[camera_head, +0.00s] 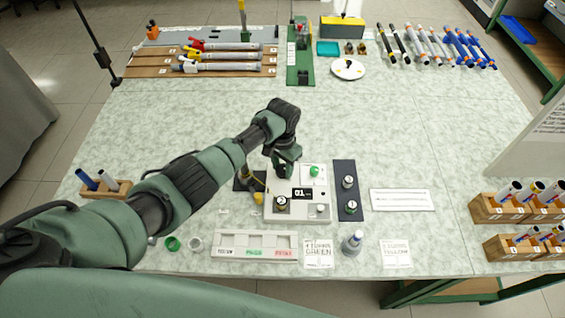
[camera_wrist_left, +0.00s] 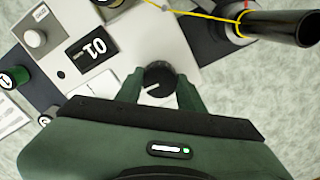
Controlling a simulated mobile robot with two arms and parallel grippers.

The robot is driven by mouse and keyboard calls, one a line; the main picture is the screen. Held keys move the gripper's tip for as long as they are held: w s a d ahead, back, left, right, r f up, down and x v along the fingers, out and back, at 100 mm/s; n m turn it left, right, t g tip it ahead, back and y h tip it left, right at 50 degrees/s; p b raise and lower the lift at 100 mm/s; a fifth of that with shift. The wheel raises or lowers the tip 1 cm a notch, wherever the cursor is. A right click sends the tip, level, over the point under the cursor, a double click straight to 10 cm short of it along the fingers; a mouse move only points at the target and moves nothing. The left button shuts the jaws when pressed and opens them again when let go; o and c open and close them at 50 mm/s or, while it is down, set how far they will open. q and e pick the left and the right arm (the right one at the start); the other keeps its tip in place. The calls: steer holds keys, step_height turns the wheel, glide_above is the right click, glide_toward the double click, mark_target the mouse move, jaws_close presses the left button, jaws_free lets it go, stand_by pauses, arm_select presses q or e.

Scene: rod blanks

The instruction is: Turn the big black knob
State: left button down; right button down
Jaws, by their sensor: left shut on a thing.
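The big black knob (camera_wrist_left: 158,73) has a pale pointer mark and stands on a white control box (camera_head: 278,214). My left gripper (camera_wrist_left: 160,90) is shut on it, one finger on each side. In the head view my left gripper (camera_head: 284,170) reaches down at the box's back left corner and mostly hides the knob. My right gripper is not in view.
A dark mat (camera_head: 345,168) with two small cylinders lies right of the box. A yellow cord (camera_wrist_left: 205,17) and a black tube (camera_wrist_left: 285,27) are close beside the gripper. A labelled tray (camera_head: 255,234) lies in front.

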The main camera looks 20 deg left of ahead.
mark_target(283, 168)
arm_select(q)
steer(key=shift+w+r+n+p, duration=0.15)
steer(key=shift+n+p, duration=0.65)
steer(key=shift+n, duration=1.1)
steer(key=c, duration=0.9)
jaws_free()
steer(key=shift+r, duration=3.85)
